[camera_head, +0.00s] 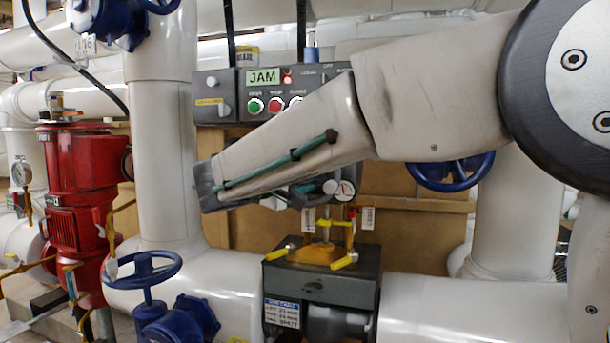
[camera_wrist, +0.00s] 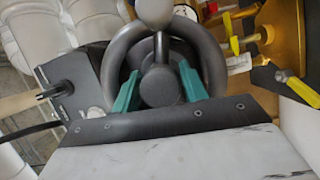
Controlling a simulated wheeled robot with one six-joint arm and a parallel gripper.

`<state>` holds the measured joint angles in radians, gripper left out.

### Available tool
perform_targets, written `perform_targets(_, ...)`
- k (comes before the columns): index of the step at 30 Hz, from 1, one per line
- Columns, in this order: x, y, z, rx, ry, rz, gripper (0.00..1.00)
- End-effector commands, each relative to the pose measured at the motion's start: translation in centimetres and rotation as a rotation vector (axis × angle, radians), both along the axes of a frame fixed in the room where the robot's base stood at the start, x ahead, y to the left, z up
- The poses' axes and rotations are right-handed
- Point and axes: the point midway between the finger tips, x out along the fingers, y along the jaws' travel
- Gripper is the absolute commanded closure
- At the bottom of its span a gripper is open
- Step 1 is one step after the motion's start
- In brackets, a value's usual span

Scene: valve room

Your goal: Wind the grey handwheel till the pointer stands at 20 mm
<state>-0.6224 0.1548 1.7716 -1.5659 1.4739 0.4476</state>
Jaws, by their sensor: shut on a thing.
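The grey handwheel (camera_wrist: 218,62) fills the upper middle of the wrist view, with a round hub, a spoke and a pale knob (camera_wrist: 153,12) at the top. My gripper (camera_wrist: 159,70) has its teal fingers on both sides of the hub and spoke, inside the rim, and is shut on the wheel. In the head view my arm covers most of the wheel and the fingers.
A grey control panel (camera_head: 335,88) behind the arm has a green display reading JAM and a red lamp. A yellow-handled fitting (camera_head: 316,252) stands below the arm. White pipes, a red pump (camera_head: 80,185) and blue handwheels (camera_head: 143,269) surround the place.

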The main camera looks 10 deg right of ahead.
Motion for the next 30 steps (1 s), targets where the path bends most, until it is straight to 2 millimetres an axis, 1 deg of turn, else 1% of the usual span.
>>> perform_targets(15,0.0,0.0,-0.2,0.016,-0.003,0.000,0.98)
perform_targets(16,0.0,0.0,-0.2,0.016,-0.003,0.000,0.48)
perform_targets(17,0.0,0.0,-0.2,0.015,-0.004,0.000,0.41)
perform_targets(26,-0.1,0.1,-0.1,0.015,-0.005,0.000,0.41)
perform_targets(30,-1.0,1.2,0.0,0.015,-0.006,0.003,0.41)
